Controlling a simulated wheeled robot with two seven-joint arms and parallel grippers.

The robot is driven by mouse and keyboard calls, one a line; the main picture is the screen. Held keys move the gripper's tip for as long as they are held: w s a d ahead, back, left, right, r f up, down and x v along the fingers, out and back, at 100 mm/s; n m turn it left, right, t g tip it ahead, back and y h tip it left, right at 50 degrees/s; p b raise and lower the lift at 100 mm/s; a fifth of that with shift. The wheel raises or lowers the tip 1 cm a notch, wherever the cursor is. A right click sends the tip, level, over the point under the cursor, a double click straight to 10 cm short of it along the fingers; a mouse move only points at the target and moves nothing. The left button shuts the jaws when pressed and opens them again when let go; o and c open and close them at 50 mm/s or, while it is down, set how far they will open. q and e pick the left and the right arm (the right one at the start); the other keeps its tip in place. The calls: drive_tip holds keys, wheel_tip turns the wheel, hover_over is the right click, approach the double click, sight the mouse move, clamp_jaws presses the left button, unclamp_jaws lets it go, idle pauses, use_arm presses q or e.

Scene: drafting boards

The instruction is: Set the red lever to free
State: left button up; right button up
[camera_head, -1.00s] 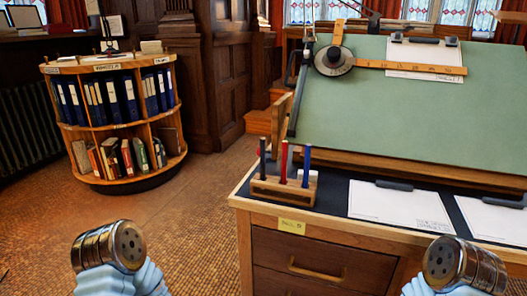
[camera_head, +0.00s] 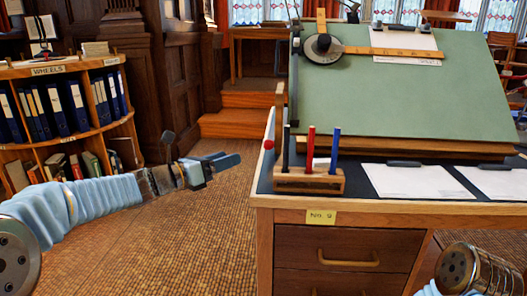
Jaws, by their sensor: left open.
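A small red knob (camera_head: 268,144) shows at the left side of the desk, by the lower left corner of the tilted green drafting board (camera_head: 400,100). It looks like the end of the red lever; the rest of the lever is hidden or too small to make out. My left gripper (camera_head: 228,161) is left of the red knob, over the floor beside the desk, apart from it and pointing right. It is open and holds nothing. My right gripper is out of view.
A wooden holder (camera_head: 308,180) with black, red and blue pens stands on the desk's front left corner, near the knob. Papers (camera_head: 415,182) lie to its right. A round bookshelf (camera_head: 60,138) stands at left. Floor between is clear.

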sight(265, 147)
use_arm(q)
drive_tip(key=p+x, duration=0.2)
drive_tip(key=x, duration=1.1)
drive_tip(key=shift+w+d+f, duration=0.15)
drive_tip(key=shift+w, duration=0.05)
drive_tip(key=shift+c, duration=0.3)
drive_tip(key=shift+d, duration=0.1)
clamp_jaws()
